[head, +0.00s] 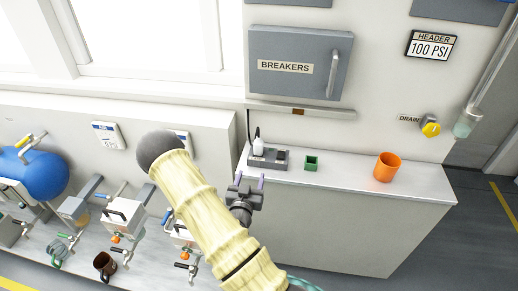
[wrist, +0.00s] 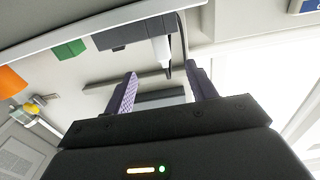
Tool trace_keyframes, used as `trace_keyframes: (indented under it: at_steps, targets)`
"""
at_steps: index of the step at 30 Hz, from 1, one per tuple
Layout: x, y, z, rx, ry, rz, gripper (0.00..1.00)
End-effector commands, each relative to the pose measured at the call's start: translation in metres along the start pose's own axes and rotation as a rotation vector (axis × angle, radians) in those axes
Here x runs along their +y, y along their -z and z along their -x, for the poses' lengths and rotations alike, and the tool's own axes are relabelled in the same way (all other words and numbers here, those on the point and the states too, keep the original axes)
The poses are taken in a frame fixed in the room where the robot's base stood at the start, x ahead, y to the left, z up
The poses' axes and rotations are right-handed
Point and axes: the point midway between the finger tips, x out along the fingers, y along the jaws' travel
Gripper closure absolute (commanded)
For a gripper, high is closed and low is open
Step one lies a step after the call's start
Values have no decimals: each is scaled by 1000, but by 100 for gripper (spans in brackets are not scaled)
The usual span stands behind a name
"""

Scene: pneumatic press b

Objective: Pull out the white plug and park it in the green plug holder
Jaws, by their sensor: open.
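The white plug (head: 258,145) stands upright in a grey socket block (head: 281,165) on the counter, with a dark cable rising behind it. In the wrist view the plug (wrist: 161,50) shows beyond the fingertips, roughly between them in the picture, with the socket block (wrist: 118,36) beside it. The green plug holder (head: 311,163) sits just right of the block; it also shows in the wrist view (wrist: 69,49). My gripper (head: 249,181) is open and empty, in front of the block and apart from the plug. Its two purple-padded fingers show in the wrist view (wrist: 162,84).
An orange cup (head: 385,168) stands farther right on the counter (head: 345,184). A grey breaker box (head: 300,64) hangs on the wall above. A yellow drain knob (head: 430,128) is at right. Valves, a mug and a blue tank (head: 40,173) occupy the left bench.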

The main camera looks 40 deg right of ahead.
Motion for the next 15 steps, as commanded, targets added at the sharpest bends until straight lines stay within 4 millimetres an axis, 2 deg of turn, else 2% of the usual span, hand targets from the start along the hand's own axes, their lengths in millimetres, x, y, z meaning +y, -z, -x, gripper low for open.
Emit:
trace_keyframes:
  at_steps: [15]
  targets:
    - [0, 1, -90, 1, 0, -1, 44]
